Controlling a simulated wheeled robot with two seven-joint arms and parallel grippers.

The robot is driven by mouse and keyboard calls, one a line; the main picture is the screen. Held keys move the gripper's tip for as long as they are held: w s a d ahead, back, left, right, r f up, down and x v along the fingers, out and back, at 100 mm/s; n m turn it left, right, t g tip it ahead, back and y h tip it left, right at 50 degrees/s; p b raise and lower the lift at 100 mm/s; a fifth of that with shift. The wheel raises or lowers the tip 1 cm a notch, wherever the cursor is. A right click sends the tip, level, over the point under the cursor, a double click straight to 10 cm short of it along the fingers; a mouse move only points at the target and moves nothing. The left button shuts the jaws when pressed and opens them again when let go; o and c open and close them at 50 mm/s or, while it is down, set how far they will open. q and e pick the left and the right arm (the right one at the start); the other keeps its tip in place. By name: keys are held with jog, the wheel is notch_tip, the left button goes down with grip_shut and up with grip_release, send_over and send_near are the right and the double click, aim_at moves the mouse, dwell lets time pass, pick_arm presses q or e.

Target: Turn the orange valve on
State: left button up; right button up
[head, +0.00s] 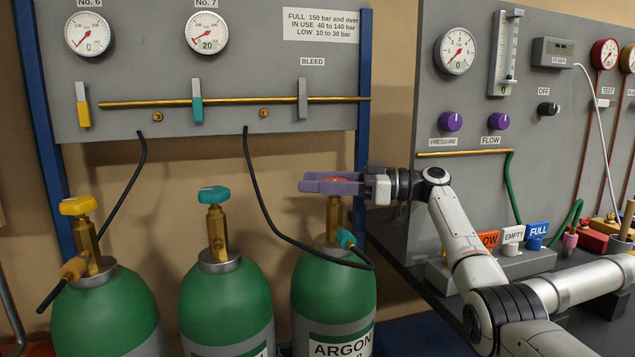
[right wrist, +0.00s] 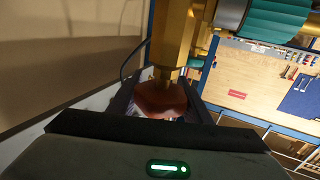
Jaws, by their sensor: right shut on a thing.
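The orange valve (head: 336,180) is a small orange-red knob on top of a brass stem, on the right green cylinder (head: 333,284) labelled ARGON. My right gripper (head: 322,183) comes in from the right with its purple fingers level around the knob and is shut on it. The fingers hide much of the knob in the head view. In the right wrist view the knob (right wrist: 160,98) sits between the dark fingers, with the brass stem (right wrist: 170,40) beyond it. My left gripper is not in view.
Two other cylinders carry a teal knob (head: 213,195) and a yellow knob (head: 78,205). A black hose (head: 270,222) runs from the gauge panel (head: 255,70) to the teal fitting (head: 346,239) below my gripper. A bench with status tags (head: 512,235) stands right.

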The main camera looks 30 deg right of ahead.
jog(key=shift+a, duration=0.1)
dwell(0.3)
jog(key=o, duration=1.1)
jog(key=shift+c, duration=0.2)
notch_tip(320, 180, up, 10)
jog(key=p, duration=0.1)
jog(key=shift+p, duration=0.35)
